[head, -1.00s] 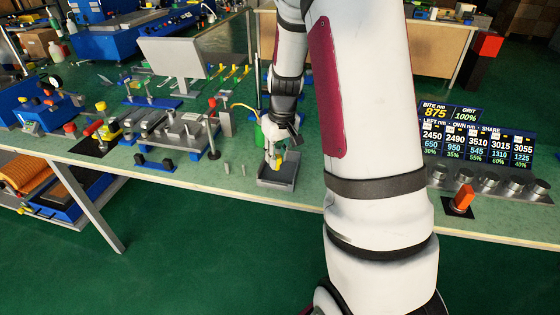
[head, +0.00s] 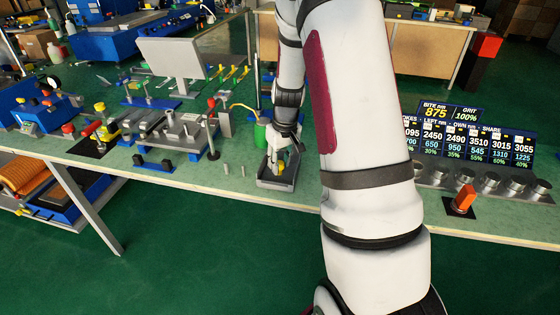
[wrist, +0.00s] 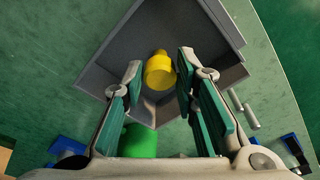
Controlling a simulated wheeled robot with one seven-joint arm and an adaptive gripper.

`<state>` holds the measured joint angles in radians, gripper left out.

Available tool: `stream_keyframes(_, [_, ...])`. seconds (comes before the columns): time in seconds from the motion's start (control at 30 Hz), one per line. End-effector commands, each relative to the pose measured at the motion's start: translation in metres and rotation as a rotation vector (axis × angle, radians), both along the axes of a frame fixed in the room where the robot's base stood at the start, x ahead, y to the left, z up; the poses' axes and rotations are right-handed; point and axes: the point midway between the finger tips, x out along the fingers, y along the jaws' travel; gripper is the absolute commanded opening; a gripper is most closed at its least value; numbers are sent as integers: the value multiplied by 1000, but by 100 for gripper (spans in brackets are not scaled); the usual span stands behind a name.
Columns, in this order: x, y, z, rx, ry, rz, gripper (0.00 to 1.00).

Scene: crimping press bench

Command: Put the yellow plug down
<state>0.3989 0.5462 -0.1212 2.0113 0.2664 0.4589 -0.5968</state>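The yellow plug (wrist: 159,72) is a short cylinder with a narrower nub. It shows in the wrist view between my fingertips, over the floor of a grey tray (wrist: 112,40). In the head view the plug (head: 281,168) is small and low inside the tray's walls (head: 276,184), partly hidden by my fingers. My gripper (wrist: 160,63) is open, with a gap showing between the plug and each green-padded finger. In the head view my gripper (head: 279,158) points down into the tray. I cannot tell exactly how the plug touches the tray floor.
A metal fixture (head: 180,132) is to the left, and a display (head: 470,140) with knobs is to the right. The bench front edge is close.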

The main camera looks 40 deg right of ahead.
Motion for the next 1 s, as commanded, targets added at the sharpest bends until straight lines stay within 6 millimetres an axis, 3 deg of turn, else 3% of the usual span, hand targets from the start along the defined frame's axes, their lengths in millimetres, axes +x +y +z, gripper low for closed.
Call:
stream_keyframes(0.47, [0, 0, 8, -1, -2, 1, 43])
stream_keyframes(1.0, [-15, 2, 105, -2, -3, 2, 43])
